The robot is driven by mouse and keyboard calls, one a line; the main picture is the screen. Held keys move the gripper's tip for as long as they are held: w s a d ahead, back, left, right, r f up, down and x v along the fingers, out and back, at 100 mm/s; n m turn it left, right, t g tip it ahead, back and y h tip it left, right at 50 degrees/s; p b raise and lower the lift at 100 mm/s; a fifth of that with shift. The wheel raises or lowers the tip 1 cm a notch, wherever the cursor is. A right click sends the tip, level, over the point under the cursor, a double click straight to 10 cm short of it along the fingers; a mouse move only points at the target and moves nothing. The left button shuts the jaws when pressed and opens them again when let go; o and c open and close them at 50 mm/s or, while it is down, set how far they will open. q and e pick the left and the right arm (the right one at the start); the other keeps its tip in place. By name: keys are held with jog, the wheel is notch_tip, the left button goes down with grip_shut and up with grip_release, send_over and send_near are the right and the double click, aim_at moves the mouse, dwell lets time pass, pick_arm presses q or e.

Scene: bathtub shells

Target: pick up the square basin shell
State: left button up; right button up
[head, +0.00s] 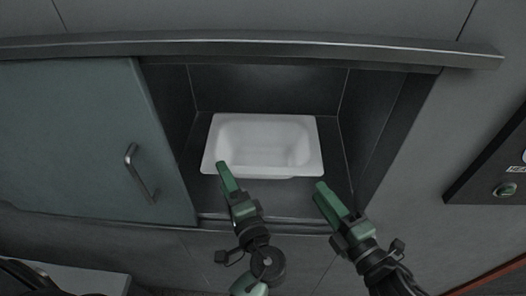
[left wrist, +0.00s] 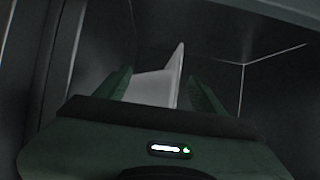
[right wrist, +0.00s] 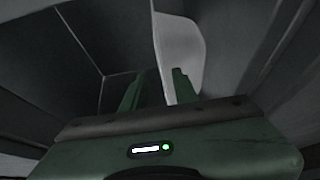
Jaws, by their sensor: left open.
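The square basin shell is a white rectangular tub (head: 265,145) with a broad rim, standing in a dark recess. My left gripper (head: 222,166) is open at its front left rim; in the left wrist view the white shell (left wrist: 158,86) shows between the two spread green fingers (left wrist: 163,82). My right gripper (head: 321,187) is just in front of its front right corner; in the right wrist view its fingers (right wrist: 158,80) are apart, with the shell's pale edge (right wrist: 180,48) beyond and partly between them. I cannot tell whether either touches the shell.
A grey-green sliding door (head: 85,140) with a bar handle (head: 137,172) covers the left of the recess. A metal rail (head: 250,48) runs across the top. The recess's dark side walls (head: 385,125) stand close on both sides. A dark panel (head: 490,180) is at the right.

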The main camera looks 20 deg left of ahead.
pick_arm(q)
jog(key=x, duration=0.6)
jog(key=shift+w+a, duration=0.2)
pick_arm(e)
jog(key=x, duration=0.6)
jog(key=shift+w+a, duration=0.2)
